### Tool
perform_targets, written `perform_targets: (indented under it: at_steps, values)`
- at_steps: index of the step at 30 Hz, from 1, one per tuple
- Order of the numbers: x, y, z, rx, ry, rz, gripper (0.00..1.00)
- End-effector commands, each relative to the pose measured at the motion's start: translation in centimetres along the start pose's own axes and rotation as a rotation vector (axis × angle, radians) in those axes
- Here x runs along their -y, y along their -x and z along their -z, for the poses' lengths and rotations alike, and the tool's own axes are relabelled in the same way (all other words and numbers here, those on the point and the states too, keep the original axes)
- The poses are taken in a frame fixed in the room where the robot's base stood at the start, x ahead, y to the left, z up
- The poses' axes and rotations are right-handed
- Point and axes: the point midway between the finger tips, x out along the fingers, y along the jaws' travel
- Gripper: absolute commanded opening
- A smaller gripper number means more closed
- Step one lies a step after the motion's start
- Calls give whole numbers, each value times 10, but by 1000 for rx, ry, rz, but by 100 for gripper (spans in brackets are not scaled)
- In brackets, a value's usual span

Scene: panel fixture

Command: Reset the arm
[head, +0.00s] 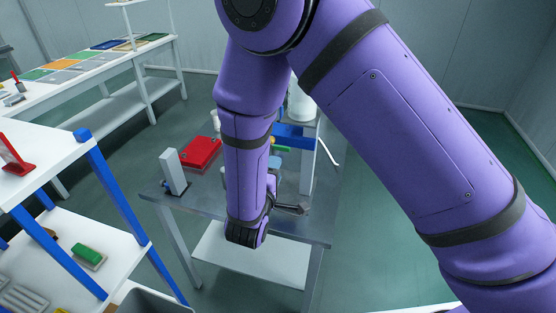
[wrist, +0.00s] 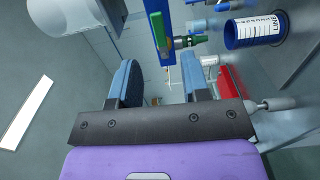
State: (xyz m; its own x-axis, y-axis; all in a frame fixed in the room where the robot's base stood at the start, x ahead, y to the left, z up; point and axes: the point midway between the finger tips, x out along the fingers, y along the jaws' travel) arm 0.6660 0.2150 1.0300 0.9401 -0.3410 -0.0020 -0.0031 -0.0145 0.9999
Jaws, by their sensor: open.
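My purple arm (head: 245,170) bends down over the grey metal table (head: 160,196) in the head view. Its lower end hangs above the table's front edge. My gripper (wrist: 162,88) shows in the wrist view with two blue-padded fingers set wide apart. Nothing is between the fingers.
The wrist view shows a blue labelled cylinder (wrist: 254,31) and a green fitting (wrist: 181,42). A white-shelved rack (head: 90,235) stands left; floor is clear right.

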Motion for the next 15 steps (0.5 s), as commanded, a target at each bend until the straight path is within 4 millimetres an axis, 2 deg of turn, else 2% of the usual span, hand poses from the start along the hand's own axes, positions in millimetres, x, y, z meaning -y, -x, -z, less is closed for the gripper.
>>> perform_targets:
  at_steps: [6, 15]
  values:
    - [0, 13, 0, 0, 0, 0, 43]
    - [0, 14, 0, 0, 0, 0, 43]
